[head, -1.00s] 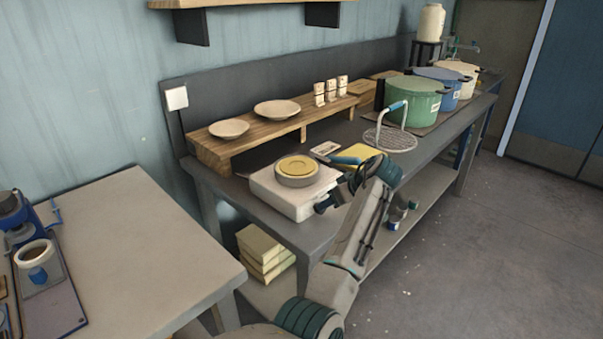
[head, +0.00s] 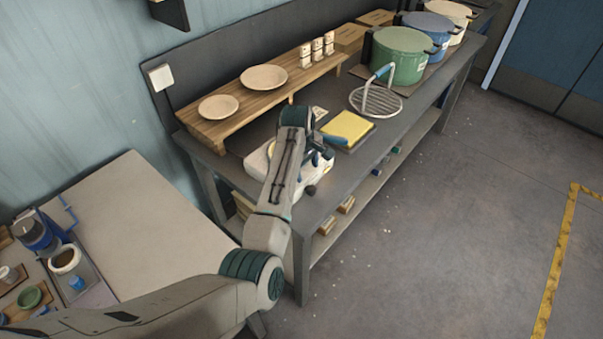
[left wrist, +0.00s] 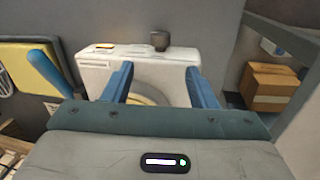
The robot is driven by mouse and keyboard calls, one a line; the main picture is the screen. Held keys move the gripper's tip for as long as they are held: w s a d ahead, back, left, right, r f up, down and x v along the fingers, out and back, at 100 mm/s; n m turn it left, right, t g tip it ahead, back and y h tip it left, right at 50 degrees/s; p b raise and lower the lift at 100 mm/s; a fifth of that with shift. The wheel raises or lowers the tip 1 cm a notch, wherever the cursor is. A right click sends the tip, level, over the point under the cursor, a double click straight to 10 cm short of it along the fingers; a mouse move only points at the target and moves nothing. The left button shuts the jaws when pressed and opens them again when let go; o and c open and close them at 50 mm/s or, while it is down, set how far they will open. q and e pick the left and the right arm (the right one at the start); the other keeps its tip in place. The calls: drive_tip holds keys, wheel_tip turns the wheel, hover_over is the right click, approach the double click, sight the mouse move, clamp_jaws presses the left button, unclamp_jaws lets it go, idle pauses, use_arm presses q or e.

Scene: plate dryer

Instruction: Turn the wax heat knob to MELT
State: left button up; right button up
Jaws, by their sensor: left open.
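The wax heater is a white box (head: 257,163) at the near end of the dark bench, largely covered by my left arm. Its dark wax heat knob (head: 311,190) sticks out at the front. No MELT label or knob setting can be read. My left gripper (left wrist: 160,85) is open and empty above the heater. Its two blue fingers are apart, with the knob beyond them and not between them. My right gripper is not in view.
A yellow sponge-like block (head: 348,127) lies beside the heater, with a wire rack (head: 375,101) beyond it. Green (head: 399,55), blue and cream pots stand farther along. A wooden shelf (head: 222,126) with two plates runs along the back. The floor in front is clear.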

sight(310, 188)
use_arm(q)
drive_tip(key=f, duration=0.3)
drive_tip(key=f+p, duration=0.1)
drive_tip(key=f, duration=0.2)
drive_tip(key=w+d+f+p, duration=0.1)
drive_tip(key=f, duration=0.2)
drive_tip(key=shift+d, duration=0.1)
drive_tip(key=shift+d+f, duration=0.1)
drive_tip(key=shift+f, duration=0.6)
drive_tip(key=shift+w, duration=0.1)
drive_tip(key=c, duration=1)
